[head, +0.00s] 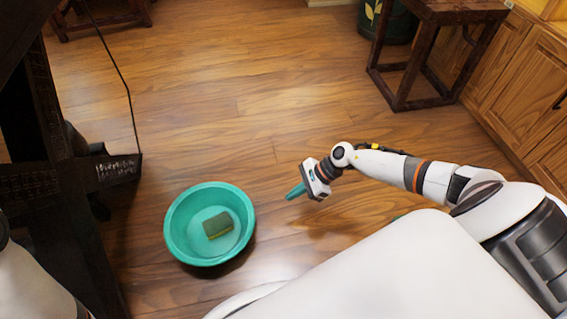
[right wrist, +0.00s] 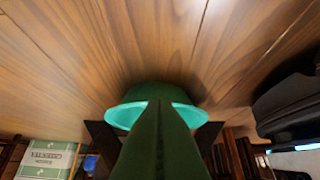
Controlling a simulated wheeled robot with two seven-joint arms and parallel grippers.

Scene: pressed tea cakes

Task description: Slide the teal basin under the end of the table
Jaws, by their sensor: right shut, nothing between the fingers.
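The teal basin (head: 178,245) sits upright on the wooden floor, with a green and yellowish block (head: 217,225) lying inside it. The dark wooden table (head: 118,172) stands at the left; its lower end frame is left of the basin, and a strip of floor shows between them. My right gripper (head: 292,192) is shut and empty, to the right of the basin and apart from it, its fingers pointing toward the basin. In the right wrist view the shut fingers (right wrist: 160,108) cover the middle of the basin, whose rim (right wrist: 122,116) shows on both sides. My left gripper is not in view.
A dark wooden stool (head: 398,103) and a dark green pot (head: 392,22) stand at the upper right, by wooden cabinets (head: 520,80). More dark furniture (head: 98,22) stands at the upper left. The floor (head: 250,110) beyond the basin is clear.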

